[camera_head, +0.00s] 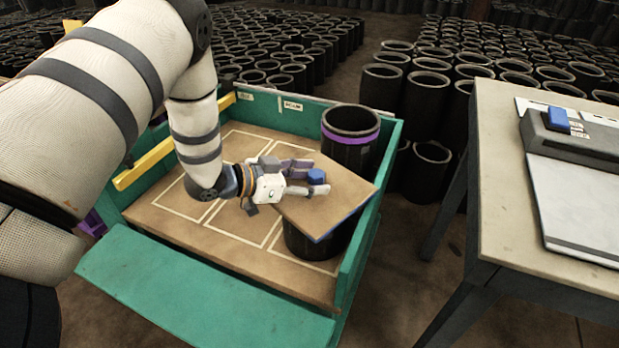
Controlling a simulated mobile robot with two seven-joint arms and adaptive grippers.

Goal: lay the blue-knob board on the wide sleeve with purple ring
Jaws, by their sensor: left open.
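The blue-knob board (343,194) is a flat brown square panel lying over a black sleeve (303,244) in the front right of the green crate; its contact with that sleeve's top is hidden. Its blue knob (316,176) stands near the far left part of the board. The wide sleeve with purple ring (350,136) stands upright at the crate's back right corner, its open top bare. My left gripper (312,178) is open, with its fingers on either side of the blue knob. My right gripper does not show.
The green crate (205,290) has its front flap down and white outlines on its brown floor (185,225). A yellow bar (145,165) runs along its left side. A grey table (500,160) with a device stands at right. Many black sleeves (430,90) fill the background.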

